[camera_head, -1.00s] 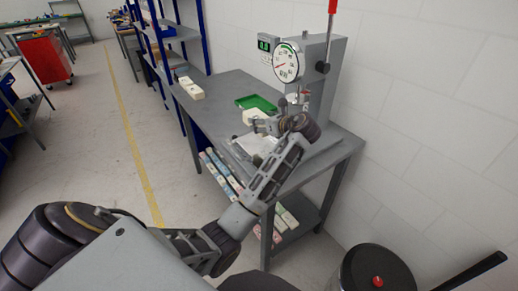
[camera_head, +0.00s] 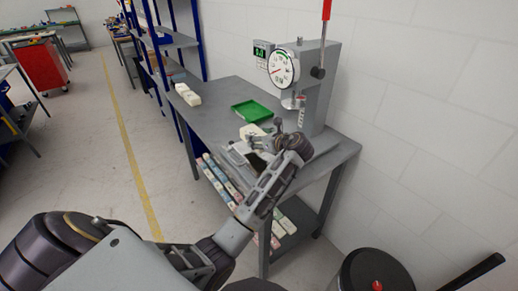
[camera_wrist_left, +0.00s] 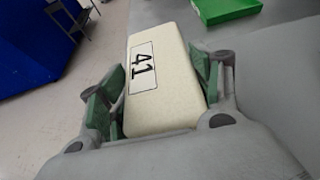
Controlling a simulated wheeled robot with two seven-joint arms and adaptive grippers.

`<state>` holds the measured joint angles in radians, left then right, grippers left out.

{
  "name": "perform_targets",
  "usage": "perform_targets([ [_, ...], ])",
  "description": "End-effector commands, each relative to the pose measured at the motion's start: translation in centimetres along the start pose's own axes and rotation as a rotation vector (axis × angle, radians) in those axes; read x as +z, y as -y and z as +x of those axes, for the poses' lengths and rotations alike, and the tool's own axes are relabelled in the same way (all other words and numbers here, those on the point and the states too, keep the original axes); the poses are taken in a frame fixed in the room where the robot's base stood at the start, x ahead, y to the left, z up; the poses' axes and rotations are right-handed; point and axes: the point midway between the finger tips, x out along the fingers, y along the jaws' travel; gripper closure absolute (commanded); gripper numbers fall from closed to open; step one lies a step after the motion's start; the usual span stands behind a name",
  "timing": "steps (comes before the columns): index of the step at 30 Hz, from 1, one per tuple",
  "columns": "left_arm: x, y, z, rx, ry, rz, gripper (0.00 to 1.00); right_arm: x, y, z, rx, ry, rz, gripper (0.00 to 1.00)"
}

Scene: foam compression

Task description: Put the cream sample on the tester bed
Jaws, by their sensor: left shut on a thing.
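The cream sample (camera_wrist_left: 163,80), a block with a white label reading 41, sits between the green pads of my left gripper (camera_wrist_left: 160,92) in the left wrist view. The pads are shut on its sides. In the head view the sample (camera_head: 250,130) shows partly behind my left gripper (camera_head: 262,141), over the grey table in front of the tester. The grey tester (camera_head: 318,85) has a round dial, a red-tipped lever and a press head (camera_head: 295,102). My arm and gripper hide much of the area below the press head, and I cannot make out the bed clearly. My right gripper is not in view.
A green tray (camera_head: 252,111) lies behind the gripper on the grey table (camera_head: 222,88). Other cream blocks (camera_head: 187,94) lie at the table's far left. Coloured blocks (camera_head: 222,178) lie on the lower shelf. A wall stands at the right.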

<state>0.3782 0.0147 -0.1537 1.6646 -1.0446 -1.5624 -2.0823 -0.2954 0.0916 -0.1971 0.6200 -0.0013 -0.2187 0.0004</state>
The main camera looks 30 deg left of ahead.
Motion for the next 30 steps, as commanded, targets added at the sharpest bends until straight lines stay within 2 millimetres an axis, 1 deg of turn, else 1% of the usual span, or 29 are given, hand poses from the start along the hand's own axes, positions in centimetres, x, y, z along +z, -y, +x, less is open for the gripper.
perform_targets([
  [7, 0.0, 0.0, 0.0, 0.0, 0.0, 0.0, 0.48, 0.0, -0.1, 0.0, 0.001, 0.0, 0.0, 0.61],
  [10, -0.3, 0.0, 0.1, 0.0, 0.0, 0.001, 0.48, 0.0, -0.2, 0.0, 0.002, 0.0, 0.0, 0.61],
  [14, -1.4, 0.0, 0.6, 0.002, -0.001, 0.002, 0.48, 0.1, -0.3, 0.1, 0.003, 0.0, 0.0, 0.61],
  [21, -4.0, 0.0, 1.7, 0.002, 0.0, 0.002, 0.48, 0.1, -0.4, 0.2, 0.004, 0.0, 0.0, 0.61],
  [24, -4.5, 0.0, 1.9, 0.002, 0.0, 0.001, 0.49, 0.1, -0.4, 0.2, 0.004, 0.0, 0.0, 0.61],
  [30, -4.6, 0.0, 1.9, 0.001, 0.001, 0.0, 0.49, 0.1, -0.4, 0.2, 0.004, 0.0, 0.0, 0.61],
])
